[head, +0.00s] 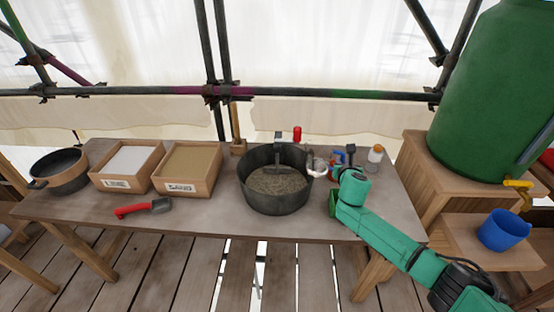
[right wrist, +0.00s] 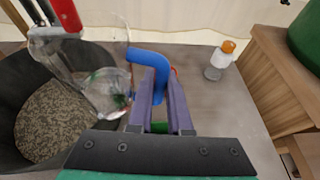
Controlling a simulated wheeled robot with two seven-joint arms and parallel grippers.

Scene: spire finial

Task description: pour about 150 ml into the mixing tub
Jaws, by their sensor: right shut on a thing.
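The mixing tub (head: 248,188) is a round dark bucket on the table, with grey-brown grainy material inside; its wall also shows in the right wrist view (right wrist: 16,75). My right gripper (right wrist: 160,108) is shut on the blue handle of a clear jug (right wrist: 108,88). In the head view the jug (head: 318,166) is at the tub's right rim, partly hidden by my arm, and looks tilted. Whether its mouth is over the tub, and how much liquid it holds, I cannot tell. My left gripper is not in view.
A white bottle with an orange cap (head: 375,155) stands right of my right gripper. Trays of white (head: 128,184) and tan powder (head: 190,187), a red-handled trowel (head: 143,208) and a dark pan (head: 60,184) lie left. A green barrel (head: 490,90) and blue bucket (head: 503,230) are right.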

